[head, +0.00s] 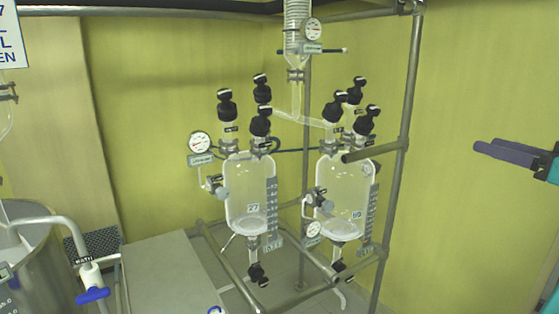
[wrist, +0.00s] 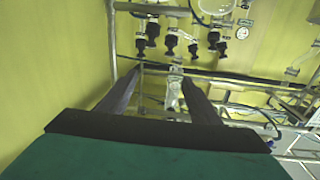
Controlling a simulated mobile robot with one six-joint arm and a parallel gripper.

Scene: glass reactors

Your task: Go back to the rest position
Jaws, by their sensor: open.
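My gripper (head: 480,148) is at the right side of the head view, its dark fingers pointing left, in front of the yellow-green wall. It is well to the right of the glass reactors and touches nothing there. In the wrist view my gripper (wrist: 160,78) shows two dark fingers spread apart with nothing held between them. Beyond the fingers are frame rods and several black caps (wrist: 172,42). In the head view two glass vessels stand in the frame, the left vessel (head: 249,190) and the right vessel (head: 343,190).
A metal frame post (head: 409,110) stands between the right vessel and my gripper. A pressure gauge (head: 200,143) sits beside the left vessel. A steel pot (head: 40,262) and a pale bench top (head: 165,270) are at lower left. Open space lies around my gripper.

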